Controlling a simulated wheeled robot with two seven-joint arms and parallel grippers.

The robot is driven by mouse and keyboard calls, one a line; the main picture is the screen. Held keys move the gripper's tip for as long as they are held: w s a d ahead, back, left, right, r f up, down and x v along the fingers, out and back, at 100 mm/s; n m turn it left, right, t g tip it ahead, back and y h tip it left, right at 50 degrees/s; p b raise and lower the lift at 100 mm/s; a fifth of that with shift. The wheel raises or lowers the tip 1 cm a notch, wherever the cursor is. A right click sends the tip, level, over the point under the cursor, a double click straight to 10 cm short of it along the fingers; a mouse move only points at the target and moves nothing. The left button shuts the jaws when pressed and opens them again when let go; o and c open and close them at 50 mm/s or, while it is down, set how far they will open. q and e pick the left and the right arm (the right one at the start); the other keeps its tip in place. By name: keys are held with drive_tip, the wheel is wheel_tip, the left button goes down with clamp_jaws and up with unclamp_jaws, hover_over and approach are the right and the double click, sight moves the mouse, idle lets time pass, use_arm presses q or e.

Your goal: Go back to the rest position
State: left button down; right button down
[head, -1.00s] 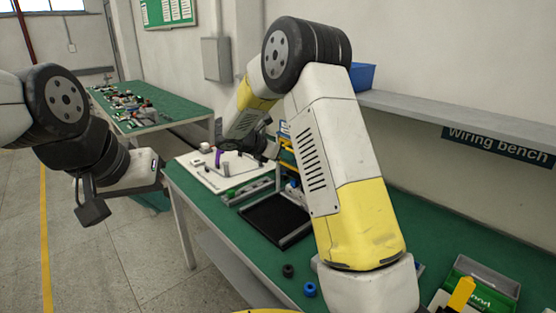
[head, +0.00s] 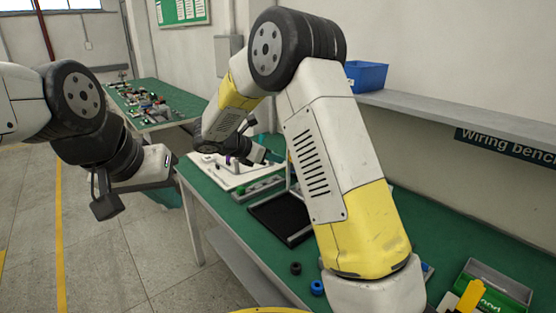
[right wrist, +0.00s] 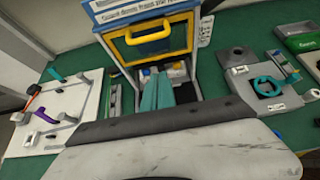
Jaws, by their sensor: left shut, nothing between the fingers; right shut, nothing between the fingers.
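My right gripper (right wrist: 165,92) shows in the right wrist view as two teal fingers close together, with nothing between them. They point at the front of a blue-framed unit with a yellow handle (right wrist: 150,34). In the head view my right arm reaches over the bench, and its dark hand hangs near the white board. My left arm comes in from the left, bent, with its pale hand (head: 146,178) held in the air left of the bench, apart from it. The left fingertips are hard to make out; nothing is seen in them.
A shelf (head: 440,112) with a blue bin (head: 366,75) runs behind. Open floor (head: 145,255) lies at left.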

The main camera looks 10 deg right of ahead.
drive_tip(key=s+d+r+m+g+y, duration=0.2)
drive_tip(key=s+d+r+m+y, duration=0.15)
drive_tip(key=s+m, duration=0.35)
drive_tip(key=s+d+r+m+g+y, duration=0.1)
drive_tip(key=s+d+r+m+y, duration=0.25)
drive_tip(key=s, duration=0.55)
drive_tip(key=s+r+m+t+y, duration=0.2)
drive_tip(key=s+m+y, duration=0.3)
drive_tip(key=s+m, duration=0.8)
drive_tip(key=s, duration=0.3)
drive_tip(key=shift+s+a+r+m+t, duration=0.2)
drive_tip(key=shift+r+m+t, duration=0.1)
drive_tip(key=shift+m+t, duration=0.1)
